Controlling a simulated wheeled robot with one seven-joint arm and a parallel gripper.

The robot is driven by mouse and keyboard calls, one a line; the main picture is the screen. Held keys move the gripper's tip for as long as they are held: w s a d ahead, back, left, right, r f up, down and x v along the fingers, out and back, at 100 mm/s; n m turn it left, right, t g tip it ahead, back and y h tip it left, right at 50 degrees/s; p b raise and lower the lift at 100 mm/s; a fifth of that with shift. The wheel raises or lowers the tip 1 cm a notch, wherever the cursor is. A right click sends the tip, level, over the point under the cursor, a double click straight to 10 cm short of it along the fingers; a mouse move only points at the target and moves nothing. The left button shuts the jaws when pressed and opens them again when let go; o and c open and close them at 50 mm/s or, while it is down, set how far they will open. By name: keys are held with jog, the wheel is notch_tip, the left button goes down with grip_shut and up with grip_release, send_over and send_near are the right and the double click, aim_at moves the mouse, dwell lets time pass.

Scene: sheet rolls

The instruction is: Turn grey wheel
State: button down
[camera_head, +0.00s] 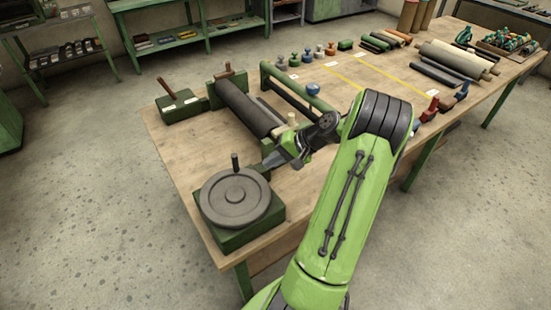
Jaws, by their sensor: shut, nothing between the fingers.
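The grey wheel (236,198) lies flat on a green block (247,230) at the near left corner of the table. A dark upright handle (235,162) stands on the wheel's far rim. My gripper (270,160) is at the end of my green arm, to the right of the wheel and above the table. Its fingers point left, towards the handle, and it looks apart from both handle and wheel. It is shut and empty. My wrist hides part of the table and the near end of the dark roller behind it.
The wooden table (185,150) carries a dark roller (246,107) and a green-ended frame (297,95) behind my gripper. A green block with a lever (177,104) stands at the far left. Several rolls (455,60) lie at the far right. Bare table lies left of the roller.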

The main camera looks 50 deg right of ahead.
jog(key=x, duration=0.4)
jog(key=shift+a+f+b, duration=0.1)
jog(key=shift+b, duration=0.25)
jog(key=shift+w+a, duration=0.5)
jog(key=shift+w, duration=0.4)
jog(key=shift+w+a, duration=0.45)
jog(key=shift+w, duration=0.4)
